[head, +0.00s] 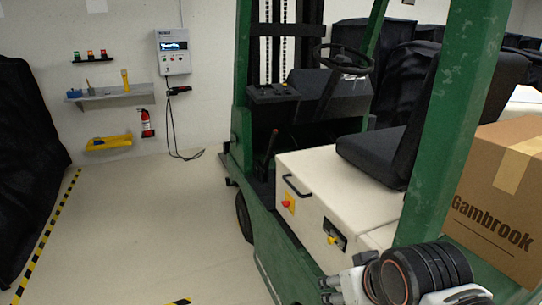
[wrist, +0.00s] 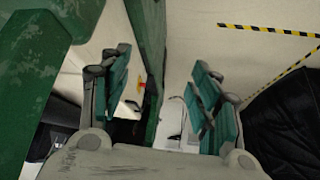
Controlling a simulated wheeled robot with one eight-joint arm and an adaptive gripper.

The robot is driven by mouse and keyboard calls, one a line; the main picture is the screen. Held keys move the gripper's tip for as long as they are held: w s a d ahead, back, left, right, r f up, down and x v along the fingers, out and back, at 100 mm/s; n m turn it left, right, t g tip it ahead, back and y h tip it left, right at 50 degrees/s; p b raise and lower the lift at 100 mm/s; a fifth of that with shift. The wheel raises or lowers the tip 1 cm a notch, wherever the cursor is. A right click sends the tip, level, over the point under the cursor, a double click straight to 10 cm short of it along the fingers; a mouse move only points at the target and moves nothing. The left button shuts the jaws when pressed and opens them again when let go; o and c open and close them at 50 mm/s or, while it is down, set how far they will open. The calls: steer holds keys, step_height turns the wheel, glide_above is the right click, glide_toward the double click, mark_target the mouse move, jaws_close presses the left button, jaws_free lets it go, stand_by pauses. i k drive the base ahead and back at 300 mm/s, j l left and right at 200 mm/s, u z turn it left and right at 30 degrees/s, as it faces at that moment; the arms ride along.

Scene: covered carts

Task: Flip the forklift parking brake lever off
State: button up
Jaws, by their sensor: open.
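The green forklift (head: 446,150) stands at the centre right in the head view, with a black seat (head: 400,125) and a steering wheel (head: 343,58). A thin dark lever with a reddish part (head: 269,146) rises in the footwell left of the seat base; it looks like the parking brake lever. I cannot tell its setting. In the wrist view my gripper (wrist: 162,92) is open, its teal pads wide apart with nothing between them. Part of the forklift's green body and a small red and yellow patch (wrist: 140,86) show beyond it. I cannot make out the lever there.
The cream seat base (head: 325,185) carries a black handle, a red knob (head: 286,204) and a yellow control (head: 331,239). The green posts flank the cab. A cardboard box (head: 492,205) is at the right. Open floor (head: 150,215) lies left of the forklift.

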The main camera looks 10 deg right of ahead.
mark_target(274, 133)
steer(key=i+j, duration=0.1)
steer(key=j, duration=0.35)
steer(key=i+j+z, duration=0.15)
steer(key=j, duration=0.2)
steer(key=i+j+z, duration=0.1)
steer(key=j, duration=0.25)
steer(key=i+j+z, duration=0.25)
steer(key=j, duration=0.5)
steer(key=i+j+z, duration=0.2)
steer(key=i, duration=0.3)
steer(key=i+j+z, duration=0.2)
steer(key=i, duration=0.25)
steer(key=i+l+z, duration=0.1)
steer(key=i+l, duration=0.25)
